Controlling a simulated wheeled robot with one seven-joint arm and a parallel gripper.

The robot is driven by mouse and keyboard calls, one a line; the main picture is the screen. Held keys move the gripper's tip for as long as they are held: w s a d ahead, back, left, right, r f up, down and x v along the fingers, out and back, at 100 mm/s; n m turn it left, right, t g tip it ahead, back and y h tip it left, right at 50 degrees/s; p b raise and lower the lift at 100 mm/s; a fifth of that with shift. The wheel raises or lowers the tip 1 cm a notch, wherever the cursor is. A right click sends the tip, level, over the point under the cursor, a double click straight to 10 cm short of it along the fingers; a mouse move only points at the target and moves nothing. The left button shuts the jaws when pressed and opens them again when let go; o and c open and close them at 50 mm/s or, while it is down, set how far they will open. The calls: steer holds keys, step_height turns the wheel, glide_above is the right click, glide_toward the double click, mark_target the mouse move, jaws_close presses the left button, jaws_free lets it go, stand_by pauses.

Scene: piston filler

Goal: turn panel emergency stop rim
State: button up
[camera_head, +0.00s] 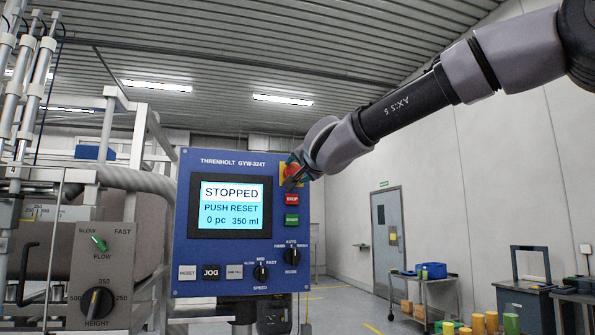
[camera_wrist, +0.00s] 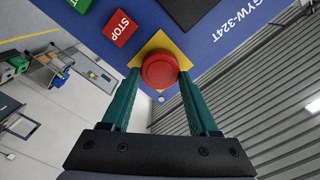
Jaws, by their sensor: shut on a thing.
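The red emergency stop button (camera_wrist: 160,70) sits on a yellow plate (camera_wrist: 143,46) at the top right corner of the blue control panel (camera_head: 235,165). In the head view the emergency stop (camera_head: 290,171) is partly hidden by my gripper (camera_head: 297,180). In the wrist view my gripper (camera_wrist: 160,82) has one green finger on each side of the red button. The fingers are shut on its rim. The panel's screen (camera_head: 231,206) reads STOPPED, PUSH RESET, 0 pc, 350 ml.
Just below the emergency stop are a red STOP button (camera_head: 292,199) and a green button (camera_head: 292,220). Lower are RESET (camera_head: 188,272), JOG (camera_head: 211,272) and two black selector knobs. Filler pipes and frame stand at left. Carts with containers (camera_head: 430,278) stand farther back at right.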

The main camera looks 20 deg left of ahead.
stand_by(0.4)
steer(key=o, duration=1.4)
steer(key=v, duration=1)
steer(key=shift+s+d, duration=0.2)
steer(key=shift+s, duration=0.1)
